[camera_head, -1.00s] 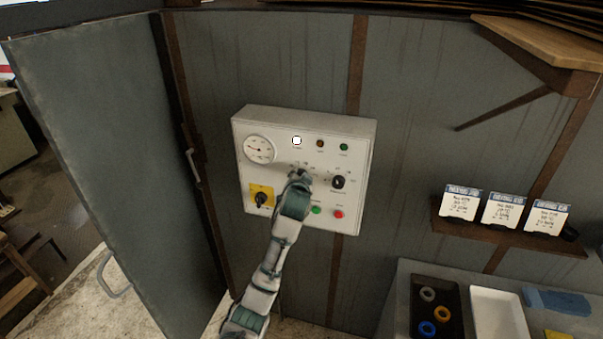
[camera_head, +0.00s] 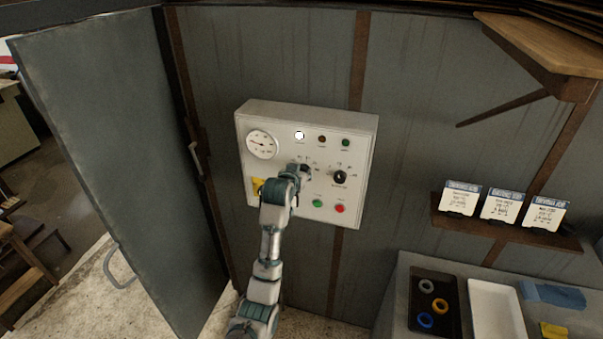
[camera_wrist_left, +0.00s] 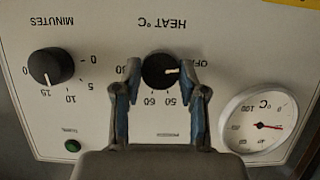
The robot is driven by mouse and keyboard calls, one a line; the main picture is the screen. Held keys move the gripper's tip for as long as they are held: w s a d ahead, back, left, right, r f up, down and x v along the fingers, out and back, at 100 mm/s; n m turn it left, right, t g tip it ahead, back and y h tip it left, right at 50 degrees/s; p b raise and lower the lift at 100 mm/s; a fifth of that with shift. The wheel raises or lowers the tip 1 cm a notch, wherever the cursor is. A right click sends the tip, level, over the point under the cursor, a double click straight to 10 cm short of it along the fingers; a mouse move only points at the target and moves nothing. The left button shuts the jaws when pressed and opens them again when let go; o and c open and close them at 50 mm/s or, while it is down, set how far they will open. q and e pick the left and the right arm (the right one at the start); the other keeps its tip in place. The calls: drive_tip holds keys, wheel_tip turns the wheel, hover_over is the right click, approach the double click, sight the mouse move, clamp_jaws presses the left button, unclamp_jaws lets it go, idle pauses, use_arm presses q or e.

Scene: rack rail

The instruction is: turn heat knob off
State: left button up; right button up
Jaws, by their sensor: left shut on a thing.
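A white control box (camera_head: 362,150) hangs on the grey wall. In the left wrist view, which shows the panel upside down, the black heat knob (camera_wrist_left: 158,72) sits under the "HEAT °C" label. Its white pointer line points right, near the partly covered "OFF" mark. My left gripper (camera_wrist_left: 161,80) is shut on the knob, one finger on each side. The fingers hide part of the scale. In the head view my left gripper (camera_head: 303,172) reaches the panel's middle and mostly hides this knob. My right gripper is not in view.
The minutes knob (camera_head: 339,177) is beside the gripper. A dial gauge (camera_head: 262,144), a yellow-backed switch (camera_head: 257,186), a green button (camera_head: 317,203) and a red button (camera_head: 339,208) share the panel. A grey door (camera_head: 120,170) stands open at left. A bench with trays (camera_head: 495,310) is at right.

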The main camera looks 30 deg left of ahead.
use_arm(q)
drive_tip(key=shift+f, duration=0.35)
drive_tip(key=o, duration=1)
drive_tip(key=shift+o, duration=0.7)
drive_tip(key=shift+w+a+r, duration=0.1)
drive_tip(key=shift+w, duration=0.05)
drive_tip(key=shift+r, duration=0.1)
drive_tip(key=v, duration=1.1)
drive_tip(key=shift+s, duration=0.35)
